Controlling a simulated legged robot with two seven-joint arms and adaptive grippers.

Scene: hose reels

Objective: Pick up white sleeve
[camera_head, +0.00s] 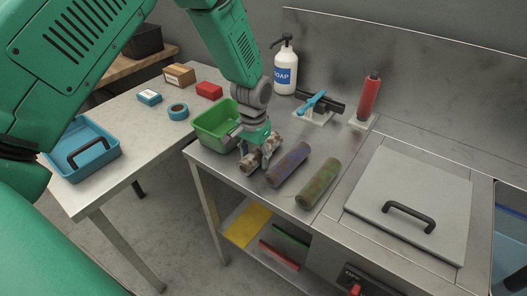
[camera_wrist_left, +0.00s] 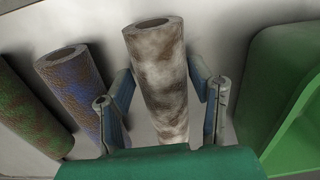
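The white sleeve (camera_head: 247,165), a tube with brown stains, lies on the metal counter at the left of a row of three sleeves. It also shows in the left wrist view (camera_wrist_left: 160,75), between the two fingers. My left gripper (camera_head: 260,150) is over the white sleeve with its fingers on either side. In the left wrist view the open fingers (camera_wrist_left: 165,100) show gaps to the sleeve. My right gripper is not in view.
A blue-stained sleeve (camera_head: 288,165) and a green-brown sleeve (camera_head: 318,184) lie to the right. A green bin (camera_head: 212,122) stands close on the left. A soap bottle (camera_head: 285,70), a red cylinder (camera_head: 369,95) and a grey lid with handle (camera_head: 415,185) are farther around.

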